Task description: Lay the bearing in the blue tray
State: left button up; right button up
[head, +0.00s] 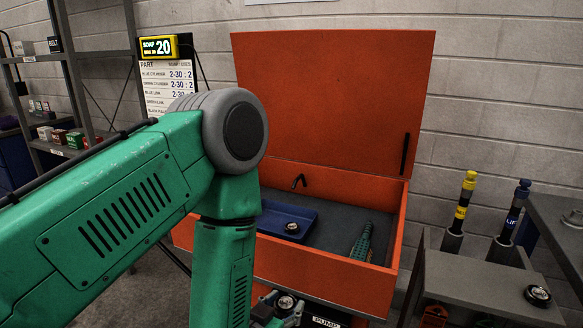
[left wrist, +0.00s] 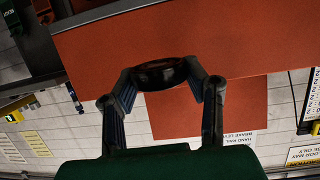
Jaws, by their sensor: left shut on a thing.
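The blue tray (head: 272,214) lies inside the open orange box, partly hidden by my left arm. A small round metal-and-dark part, like a bearing (head: 291,227), sits in the tray. My left gripper (head: 283,311) is low at the bottom edge of the head view, in front of the box and below its rim. It is shut on a dark ring-shaped bearing (head: 286,302). In the left wrist view the fingers (left wrist: 163,82) pinch this dark round bearing (left wrist: 160,72) from both sides. My right gripper is not in view.
The orange box (head: 323,277) has its lid raised against the wall. A green tool (head: 362,243) lies right of the tray. Another round part (head: 538,295) rests on the grey bench at right. Yellow (head: 461,207) and blue (head: 514,213) banded tools stand upright beside it.

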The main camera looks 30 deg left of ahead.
aim_at(267, 223)
jog(key=j, duration=0.5)
jog(key=k+j+z, duration=0.1)
jog(key=j, duration=0.4)
jog(key=k+j+z, duration=0.1)
jog(key=j, duration=0.4)
jog(key=k+j, duration=0.15)
jog(key=j, duration=0.35)
jog(key=k+j+z, duration=0.1)
jog(key=j, duration=0.4)
